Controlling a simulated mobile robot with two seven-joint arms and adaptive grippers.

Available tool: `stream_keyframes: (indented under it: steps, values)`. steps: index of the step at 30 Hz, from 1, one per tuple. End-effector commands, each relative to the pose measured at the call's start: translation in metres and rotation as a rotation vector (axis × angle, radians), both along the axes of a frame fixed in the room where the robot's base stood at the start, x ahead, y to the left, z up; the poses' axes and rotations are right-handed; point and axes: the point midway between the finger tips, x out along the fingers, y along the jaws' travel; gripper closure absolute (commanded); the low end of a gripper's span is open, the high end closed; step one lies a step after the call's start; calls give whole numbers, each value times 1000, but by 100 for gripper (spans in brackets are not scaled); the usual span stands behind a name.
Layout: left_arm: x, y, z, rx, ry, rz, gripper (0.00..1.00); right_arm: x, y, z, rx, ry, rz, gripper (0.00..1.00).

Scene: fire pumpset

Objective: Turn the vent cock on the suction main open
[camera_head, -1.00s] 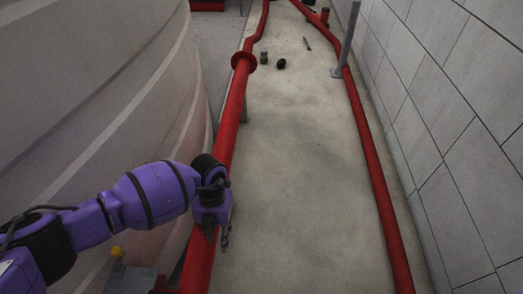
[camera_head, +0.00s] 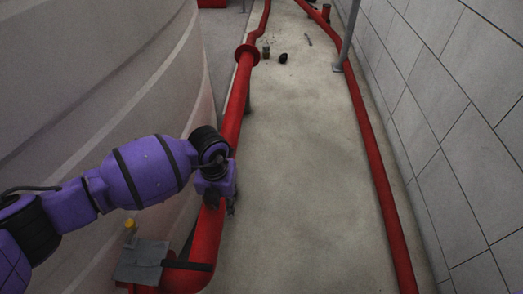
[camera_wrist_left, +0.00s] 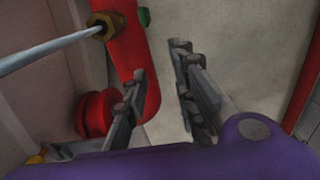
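The red suction main (camera_head: 236,112) runs along the left side of the walkway. In the left wrist view a brass hex fitting (camera_wrist_left: 103,26) sits against a red pipe (camera_wrist_left: 128,50), with a pale rod (camera_wrist_left: 50,48) reaching left from it. A small green part (camera_wrist_left: 144,16) shows beside it. I cannot tell for certain which of these is the vent cock. My left gripper (camera_wrist_left: 160,62) is open and empty, its fingers pointing toward the pipe, apart from the brass fitting. In the head view the left gripper (camera_head: 226,204) is over the main, hiding part of it. My right gripper is not in view.
A grey box (camera_head: 140,262) with a yellow-topped part (camera_head: 130,224) stands at lower left near a red elbow. A large pale tank (camera_head: 90,80) bounds the left, a tiled wall (camera_head: 450,120) the right. The floor (camera_head: 295,190) between the pipes is mostly clear.

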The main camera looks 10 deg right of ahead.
Motion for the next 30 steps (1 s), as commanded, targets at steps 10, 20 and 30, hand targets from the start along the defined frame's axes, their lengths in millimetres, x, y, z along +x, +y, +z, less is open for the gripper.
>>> stream_keyframes:
  steps: [10,20,30]
  values:
    - [-57,-49,-23,-198,116,-18,75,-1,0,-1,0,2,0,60]
    - [-106,-96,-24,-404,214,-7,75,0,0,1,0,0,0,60]
    - [-154,-144,-9,-641,311,41,75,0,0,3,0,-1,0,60]
